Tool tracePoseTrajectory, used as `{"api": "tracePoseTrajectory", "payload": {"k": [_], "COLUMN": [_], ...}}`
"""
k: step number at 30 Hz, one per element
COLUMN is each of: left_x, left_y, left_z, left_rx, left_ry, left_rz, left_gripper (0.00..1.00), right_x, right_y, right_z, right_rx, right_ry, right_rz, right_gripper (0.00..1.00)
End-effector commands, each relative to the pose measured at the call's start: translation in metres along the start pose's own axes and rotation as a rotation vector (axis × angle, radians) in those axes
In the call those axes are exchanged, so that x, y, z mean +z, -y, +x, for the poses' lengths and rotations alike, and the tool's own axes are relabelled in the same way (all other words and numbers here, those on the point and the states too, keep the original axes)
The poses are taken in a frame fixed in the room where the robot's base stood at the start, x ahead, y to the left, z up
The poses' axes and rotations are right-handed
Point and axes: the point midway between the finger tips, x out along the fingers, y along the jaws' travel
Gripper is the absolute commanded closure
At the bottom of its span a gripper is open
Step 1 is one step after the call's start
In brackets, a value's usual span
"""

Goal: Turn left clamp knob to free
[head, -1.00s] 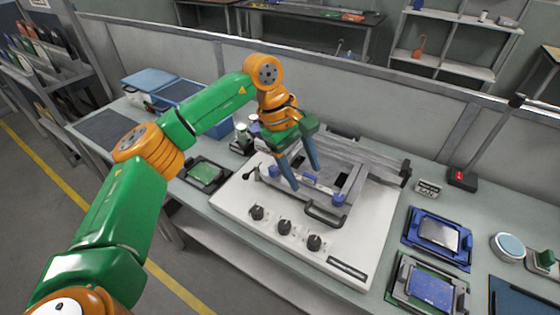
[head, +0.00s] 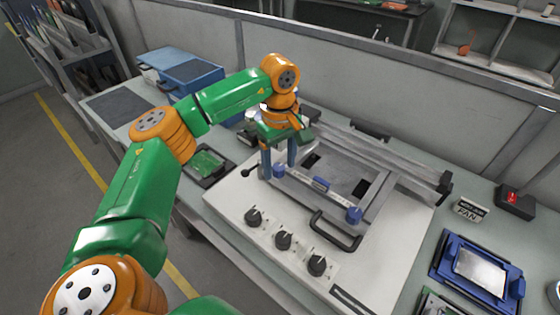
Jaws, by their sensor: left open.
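The left clamp knob (head: 279,172) is a small blue cylinder at the left front corner of the grey metal frame (head: 375,208) on the white panel. My left gripper (head: 278,168) points down with its two blue-grey fingers apart, one to each side of the knob in the picture. Whether the fingers touch the knob cannot be told. A matching blue knob (head: 354,215) sits at the frame's right front corner, with a blue piece (head: 321,184) between them. My right gripper is not in view.
A black handle (head: 334,231) and three black dials (head: 283,240) lie in front of the frame. A green board in a black tray (head: 205,164) is at left.

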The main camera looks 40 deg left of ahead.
Motion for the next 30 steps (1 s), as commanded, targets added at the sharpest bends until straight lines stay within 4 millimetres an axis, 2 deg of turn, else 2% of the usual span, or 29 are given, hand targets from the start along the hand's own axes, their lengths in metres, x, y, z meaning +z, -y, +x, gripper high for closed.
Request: {"api": "tracePoseTrajectory", "payload": {"k": [1,6,8,9,20,30], "left_x": [0.0,0.0,0.0,0.0,0.0,0.0], "left_y": [0.0,0.0,0.0,0.0,0.0,-0.001], "left_z": [0.0,0.0,0.0,0.0,0.0,-0.001], "left_rx": [0.0,0.0,-0.001,-0.001,-0.002,-0.002], "left_ry": [0.0,0.001,0.001,0.001,0.001,0.0], "left_rz": [0.0,0.0,0.0,0.0,-0.05,-0.304], "left_gripper": [0.34,0.8,0.96,1.0,1.0,1.0], "right_x": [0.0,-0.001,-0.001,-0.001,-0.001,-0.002], "right_y": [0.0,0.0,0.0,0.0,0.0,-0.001], "right_z": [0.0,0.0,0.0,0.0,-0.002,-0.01], "right_rx": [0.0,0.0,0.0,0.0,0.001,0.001], "right_ry": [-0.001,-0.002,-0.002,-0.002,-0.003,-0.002], "right_rz": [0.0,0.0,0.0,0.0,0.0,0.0], "right_gripper": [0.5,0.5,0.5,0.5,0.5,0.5]}}
